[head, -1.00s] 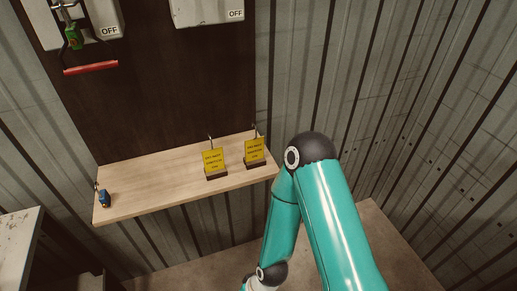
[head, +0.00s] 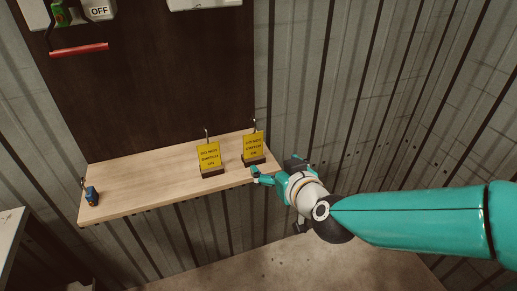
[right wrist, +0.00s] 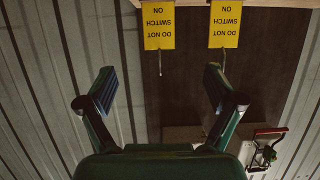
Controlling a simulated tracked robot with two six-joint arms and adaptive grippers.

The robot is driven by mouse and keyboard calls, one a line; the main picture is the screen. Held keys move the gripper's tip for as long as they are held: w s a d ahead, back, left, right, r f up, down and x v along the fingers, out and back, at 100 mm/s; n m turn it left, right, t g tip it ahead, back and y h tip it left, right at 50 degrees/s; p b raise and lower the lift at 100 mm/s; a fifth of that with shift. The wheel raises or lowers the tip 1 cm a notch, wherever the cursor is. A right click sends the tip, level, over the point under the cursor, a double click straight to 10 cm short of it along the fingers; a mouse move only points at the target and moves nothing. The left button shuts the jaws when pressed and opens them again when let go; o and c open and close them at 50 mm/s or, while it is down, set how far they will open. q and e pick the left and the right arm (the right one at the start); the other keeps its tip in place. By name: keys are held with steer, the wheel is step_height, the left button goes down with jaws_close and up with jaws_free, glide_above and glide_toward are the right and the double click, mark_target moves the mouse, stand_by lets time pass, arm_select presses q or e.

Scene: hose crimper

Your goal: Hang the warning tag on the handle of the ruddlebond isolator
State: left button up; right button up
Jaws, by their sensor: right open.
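Two yellow warning tags stand in dark holders on the wooden shelf, a left one (head: 209,157) and a right one (head: 253,147), each with a wire hook on top. Both show upside down in the right wrist view, the left tag (right wrist: 225,24) and the right tag (right wrist: 159,25). My right gripper (head: 277,168) is open and empty at the shelf's right end, close to the right tag and apart from it. Its spread fingers (right wrist: 158,85) show in the wrist view. An isolator with a red handle (head: 79,49) is at upper left; no name is readable. My left gripper is out of view.
A green padlock (head: 61,15) hangs by the red-handled isolator, beside an OFF label (head: 99,11). A second grey box (head: 203,3) is cut off at the top. A blue padlock (head: 92,196) sits at the left of the shelf (head: 140,182). Corrugated wall (head: 350,90) stands right.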

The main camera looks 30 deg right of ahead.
steer(key=p, duration=0.9)
glide_toward(254, 145)
steer(key=x, duration=0.4)
steer(key=shift+a, duration=0.1)
steer(key=shift+w+f+p, duration=0.2)
steer(key=shift+w+p, duration=0.1)
steer(key=shift+w, duration=0.05)
steer(key=shift+w+d+f+p, duration=0.1)
steer(key=shift+w+d+p, duration=0.2)
steer(key=shift+w, duration=0.1)
steer(key=p+x, duration=0.1)
steer(key=x, duration=0.2)
steer(key=shift+w+f, duration=0.1)
steer(key=shift+w, duration=0.05)
steer(key=shift+w+d+f+p, duration=0.1)
steer(key=shift+w+f+p, duration=0.15)
steer(key=shift+w+p, duration=0.15)
steer(key=c, duration=1.1)
